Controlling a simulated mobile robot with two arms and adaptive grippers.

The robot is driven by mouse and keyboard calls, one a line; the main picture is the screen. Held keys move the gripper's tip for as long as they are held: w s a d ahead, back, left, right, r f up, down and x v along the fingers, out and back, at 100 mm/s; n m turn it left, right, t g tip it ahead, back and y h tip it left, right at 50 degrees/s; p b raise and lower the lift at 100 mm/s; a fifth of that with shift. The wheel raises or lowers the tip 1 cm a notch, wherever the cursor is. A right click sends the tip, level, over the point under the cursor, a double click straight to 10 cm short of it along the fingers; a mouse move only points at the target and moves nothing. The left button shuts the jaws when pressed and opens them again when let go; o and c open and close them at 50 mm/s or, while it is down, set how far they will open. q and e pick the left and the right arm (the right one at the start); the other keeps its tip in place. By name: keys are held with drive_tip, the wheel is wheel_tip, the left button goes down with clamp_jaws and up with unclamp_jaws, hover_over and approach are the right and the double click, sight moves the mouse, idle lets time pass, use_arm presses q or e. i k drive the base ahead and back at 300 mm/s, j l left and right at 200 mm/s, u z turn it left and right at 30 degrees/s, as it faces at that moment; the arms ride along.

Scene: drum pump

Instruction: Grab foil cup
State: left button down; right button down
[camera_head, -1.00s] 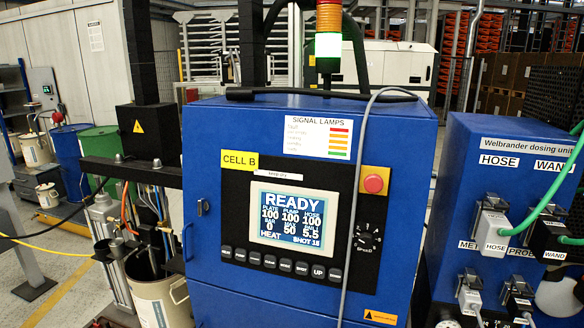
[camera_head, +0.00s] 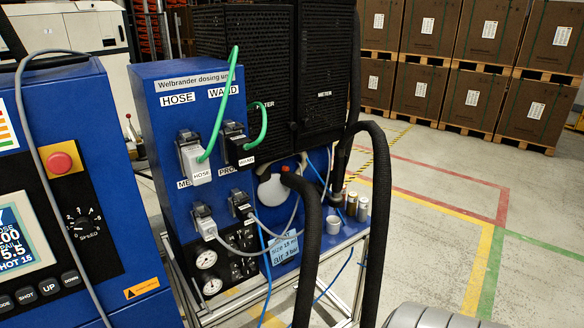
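On the blue shelf of the dosing unit, in the middle of the head view, stand a white cup (camera_head: 334,225) and small metallic or tan containers (camera_head: 362,210) behind and right of it. They are too small to tell for sure which one is the foil cup. They look upright, and a black hose passes close by them.
The blue dosing unit (camera_head: 167,95) carries plugs, green and grey cables and gauges. Thick black hoses (camera_head: 377,220) hang in front of the shelf's right end. The control cabinet (camera_head: 95,130) is at left. Open floor (camera_head: 430,225) lies right, before stacked boxes (camera_head: 480,108).

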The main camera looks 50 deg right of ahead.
sight(333, 228)
drive_tip(key=z, duration=1.55)
